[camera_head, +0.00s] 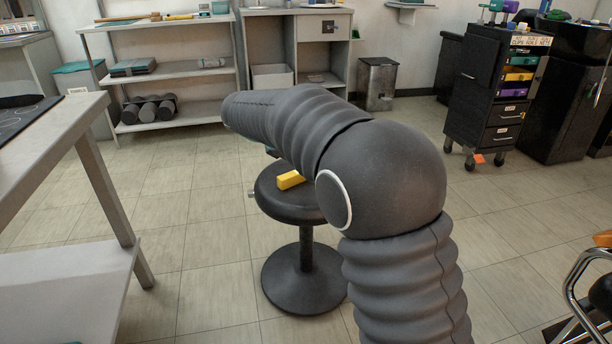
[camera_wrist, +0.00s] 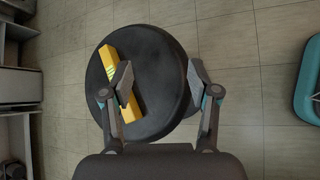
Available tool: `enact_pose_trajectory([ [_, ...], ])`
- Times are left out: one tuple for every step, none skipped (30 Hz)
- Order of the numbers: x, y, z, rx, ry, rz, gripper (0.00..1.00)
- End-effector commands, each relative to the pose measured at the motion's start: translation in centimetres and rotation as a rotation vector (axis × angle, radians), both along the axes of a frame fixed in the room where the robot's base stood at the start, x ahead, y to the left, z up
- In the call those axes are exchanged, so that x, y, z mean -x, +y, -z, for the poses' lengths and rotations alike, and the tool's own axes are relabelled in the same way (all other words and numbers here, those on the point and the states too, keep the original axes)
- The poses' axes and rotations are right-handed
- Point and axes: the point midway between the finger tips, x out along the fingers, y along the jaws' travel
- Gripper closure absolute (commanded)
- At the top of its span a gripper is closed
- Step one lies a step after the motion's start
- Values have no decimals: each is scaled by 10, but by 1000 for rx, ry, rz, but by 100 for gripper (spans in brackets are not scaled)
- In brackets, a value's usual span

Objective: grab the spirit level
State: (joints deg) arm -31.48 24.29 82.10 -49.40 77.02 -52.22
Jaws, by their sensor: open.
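The yellow spirit level (camera_wrist: 109,57) lies flat on the round black seat of a stool (camera_wrist: 158,62) in the wrist view. Its lower part passes behind the left finger of my gripper (camera_wrist: 158,82). My gripper is open and empty, with the fingers apart over the seat. The level lies left of the middle between the fingers, and its height below them is hard to tell. In the head view a yellow end of the level (camera_head: 290,180) shows on the stool seat (camera_head: 275,203); my arm hides the rest, and my gripper is hidden there.
A grey workbench (camera_head: 60,130) stands at the left and a metal shelf (camera_head: 165,72) at the back. A black drawer cart (camera_head: 495,85) stands at the back right. A chromed chair frame (camera_head: 570,285) is at the lower right. The tiled floor around the stool is clear.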

Motion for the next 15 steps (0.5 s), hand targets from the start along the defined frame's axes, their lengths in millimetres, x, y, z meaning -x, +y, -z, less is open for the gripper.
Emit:
enact_pose_trajectory([
  [-12, 22, 15, 60, 20, -50, 40],
  [-19, 33, 21, 98, 31, -79, 40],
  [-26, 48, 28, 147, 44, -114, 40],
  [-31, 59, 34, 183, 54, -139, 40],
  [-36, 70, 40, 218, 62, -164, 40],
  [-42, 84, 47, 264, 73, -194, 40],
  [-45, 94, 52, 296, 79, -214, 40],
  [-48, 103, 57, 325, 87, -234, 40],
  [-51, 114, 63, 363, 94, -256, 40],
  [-53, 122, 68, 388, 100, -271, 40],
  [-54, 129, 72, 411, 104, -285, 40],
  [-56, 137, 76, 439, 108, -299, 40],
  [-57, 143, 79, 456, 112, -308, 40],
  [-57, 147, 82, 470, 115, -317, 40],
  [-58, 152, 84, 486, 117, -326, 40],
])
